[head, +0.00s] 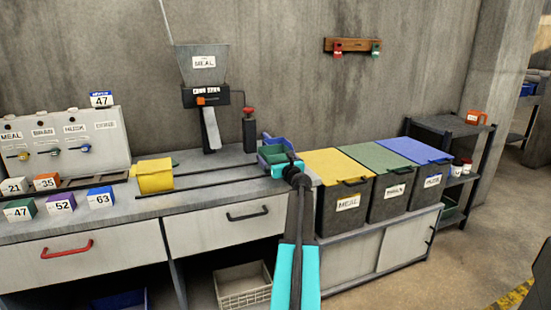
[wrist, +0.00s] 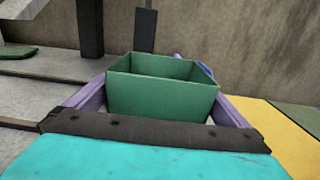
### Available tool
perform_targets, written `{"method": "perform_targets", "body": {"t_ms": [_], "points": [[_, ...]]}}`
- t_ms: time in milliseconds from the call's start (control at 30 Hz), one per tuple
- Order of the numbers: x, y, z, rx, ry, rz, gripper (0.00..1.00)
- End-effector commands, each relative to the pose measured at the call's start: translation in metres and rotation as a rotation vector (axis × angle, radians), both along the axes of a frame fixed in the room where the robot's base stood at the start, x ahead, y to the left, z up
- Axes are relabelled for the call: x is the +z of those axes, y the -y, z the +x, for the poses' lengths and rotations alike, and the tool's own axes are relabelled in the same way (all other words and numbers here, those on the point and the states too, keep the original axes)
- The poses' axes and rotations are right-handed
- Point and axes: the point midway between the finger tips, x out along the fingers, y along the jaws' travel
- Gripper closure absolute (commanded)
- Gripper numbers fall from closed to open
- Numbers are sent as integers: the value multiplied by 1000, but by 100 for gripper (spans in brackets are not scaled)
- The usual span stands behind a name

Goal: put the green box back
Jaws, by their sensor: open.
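An open-topped green box (head: 272,155) stands at the right end of the counter. In the wrist view the green box (wrist: 160,98) looks upright and empty as far as I can see inside. My gripper (head: 279,158) is at the box, its purple fingers apart along the box's two sides. The wrist view shows a finger on the left and one on the right, with the box between them; I cannot tell whether they touch it. The box's base is hidden by my gripper. A green cube marked 47 (head: 20,209) sits at the counter's left.
A yellow box (head: 155,176) sits on the counter by dark rails. Bins with yellow (head: 334,162), green (head: 376,156) and blue (head: 414,150) lids stand at the right. A meal hopper (head: 204,65) rises behind. Numbered cubes and a lever panel (head: 66,142) are at left.

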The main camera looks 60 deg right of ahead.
Motion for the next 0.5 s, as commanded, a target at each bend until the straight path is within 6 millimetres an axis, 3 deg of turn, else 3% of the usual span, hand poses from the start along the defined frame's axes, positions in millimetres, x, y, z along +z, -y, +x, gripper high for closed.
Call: {"method": "perform_targets", "body": {"t_ms": [500], "points": [[0, -31, -41, 0, 0, 0, 0]]}}
